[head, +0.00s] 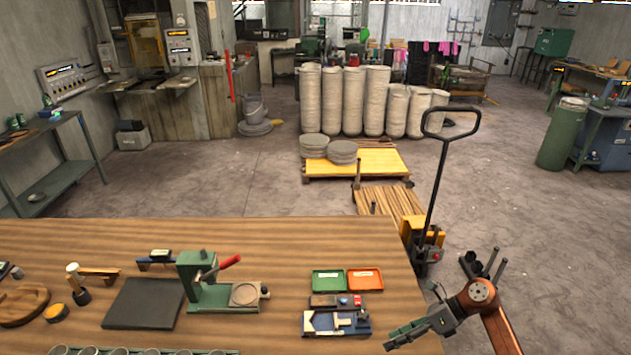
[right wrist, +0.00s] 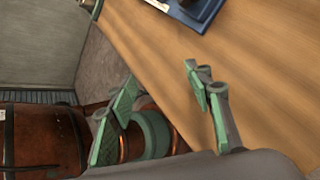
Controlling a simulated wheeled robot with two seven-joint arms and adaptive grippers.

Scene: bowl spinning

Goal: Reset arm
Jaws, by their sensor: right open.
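My right gripper (head: 411,335) is at the right front corner of the wooden table (head: 90,235), to the right of the tool trays. In the right wrist view its two green-padded fingers (right wrist: 165,105) stand wide apart with nothing between them. The wooden table top also shows in that view (right wrist: 210,40). My right arm bends up at the orange joint beside the table's right edge. My left gripper is in neither view.
On the table are a green press with a red handle (head: 205,285), a dark slab (head: 145,305), a green tray (head: 328,281), an orange tray (head: 365,279) and a blue tool holder (head: 336,323). A pallet jack (head: 427,240) stands behind the right edge.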

